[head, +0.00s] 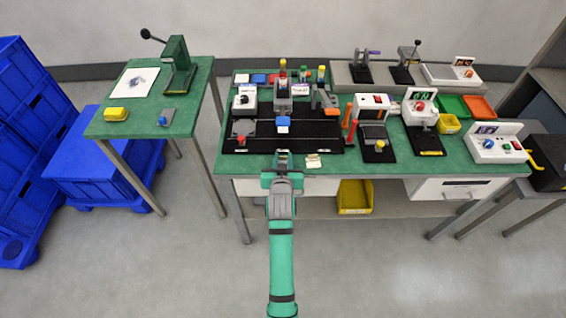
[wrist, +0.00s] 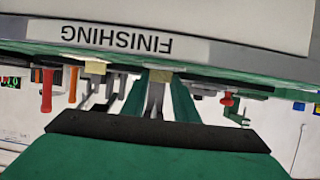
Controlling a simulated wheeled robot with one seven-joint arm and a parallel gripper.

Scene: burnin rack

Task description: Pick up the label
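A small cream piece (head: 313,161), which may be the label, lies flat at the front edge of the green bench, just right of my gripper. A similar pale piece (wrist: 95,69) shows left of the fingers in the upside-down wrist view. My gripper (head: 283,155) is at the bench's front edge. In the wrist view its two green fingers (wrist: 160,82) stand apart with a gap between them. A small tan patch (wrist: 160,75) shows at the fingertips; I cannot tell whether it is touched or lies beyond them. A strip reading FINISHING (wrist: 118,38) also shows there.
The green bench (head: 380,176) carries a black fixture plate (head: 250,146), red-handled tools (head: 349,112) and several test devices. A side table (head: 190,122) stands left, with blue crates (head: 92,178) beyond. A yellow bin (head: 355,197) sits on the lower shelf. The floor in front is clear.

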